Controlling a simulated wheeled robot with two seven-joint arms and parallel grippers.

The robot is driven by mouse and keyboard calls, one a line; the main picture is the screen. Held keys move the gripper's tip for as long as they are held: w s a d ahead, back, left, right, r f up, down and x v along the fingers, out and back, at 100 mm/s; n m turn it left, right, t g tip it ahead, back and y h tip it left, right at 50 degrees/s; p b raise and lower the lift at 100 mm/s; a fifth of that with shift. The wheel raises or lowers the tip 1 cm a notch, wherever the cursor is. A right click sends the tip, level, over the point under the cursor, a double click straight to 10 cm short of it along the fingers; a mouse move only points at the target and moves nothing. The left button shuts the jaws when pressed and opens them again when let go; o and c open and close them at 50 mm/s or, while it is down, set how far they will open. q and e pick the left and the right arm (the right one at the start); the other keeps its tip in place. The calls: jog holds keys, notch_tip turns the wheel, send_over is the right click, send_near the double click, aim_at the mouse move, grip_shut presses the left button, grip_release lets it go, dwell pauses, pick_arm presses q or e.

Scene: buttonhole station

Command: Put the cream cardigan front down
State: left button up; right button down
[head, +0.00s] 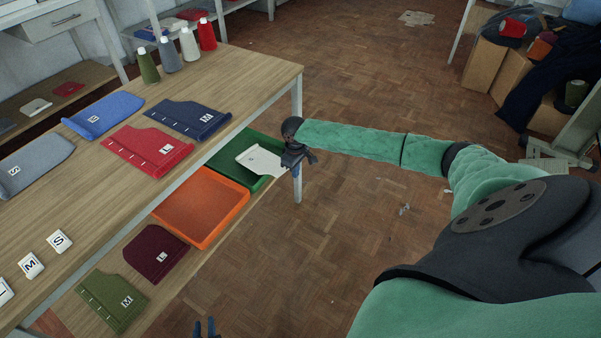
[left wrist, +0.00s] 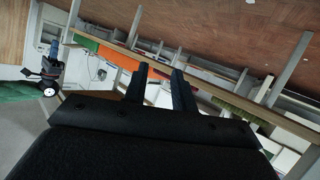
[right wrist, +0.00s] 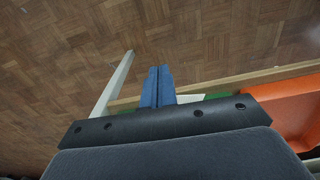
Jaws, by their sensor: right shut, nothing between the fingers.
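The cream cardigan front (head: 262,160) lies in the green tray (head: 228,158) on the lower shelf, its small label showing. The right end of the cream piece is partly hidden by my right gripper (head: 304,157). In the right wrist view, my right gripper (right wrist: 157,84) is shut with its blue fingers together and nothing between them. A sliver of the cream piece (right wrist: 191,99) shows behind the fingers there. My left gripper (head: 206,328) is at the bottom edge of the head view. In the left wrist view its fingers (left wrist: 158,88) stand apart and empty.
An orange tray (head: 200,205) stands beside the green one. Maroon (head: 157,252) and olive (head: 113,300) fronts lie on the lower shelf. The wooden table (head: 250,75) above carries red, navy and blue-grey fronts, thread cones and letter tiles. A table leg (head: 297,185) is close to my right gripper.

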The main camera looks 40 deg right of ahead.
aim_at(268, 163)
pick_arm(q)
jog(key=shift+w+r, duration=0.35)
jog(key=shift+r, duration=0.4)
pick_arm(e)
jog(key=shift+w+a, duration=0.1)
jog(key=shift+w, duration=0.3)
jog(key=shift+w+a, duration=0.1)
